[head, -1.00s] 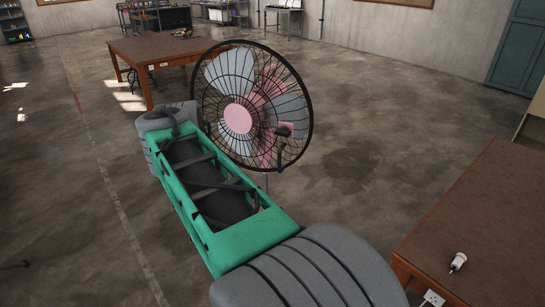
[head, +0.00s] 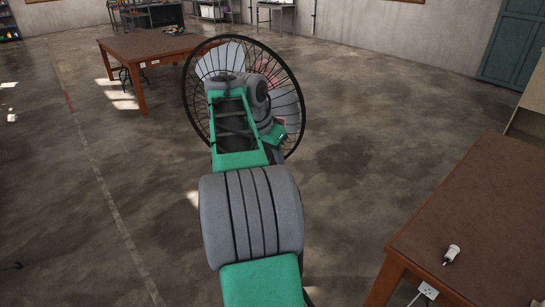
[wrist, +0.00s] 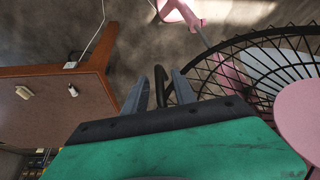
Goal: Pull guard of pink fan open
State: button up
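The pink fan stands ahead of me, its black wire guard (head: 190,115) facing me in the head view. My arm covers the middle of the fan there. In the wrist view the guard (wrist: 262,62) fills the right side, with the pink hub (wrist: 300,110) at the right edge. The fan's pink base (wrist: 178,12) shows at the top. A black curved handle (wrist: 160,76) stands between the two fingers of my gripper (wrist: 157,82). The fingers are apart, with a gap visible on either side of the handle. In the head view my fingertips are mostly hidden.
A brown-topped table (head: 470,225) stands at the right, with a small white bottle-like object (head: 452,254) on it. Another table (head: 150,46) stands behind the fan to the left. Open concrete floor lies left of my arm and between the fan and the right table.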

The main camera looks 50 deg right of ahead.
jog(key=shift+c, duration=0.2)
grip_shut()
jog(key=shift+r, duration=0.1)
dwell(1.0)
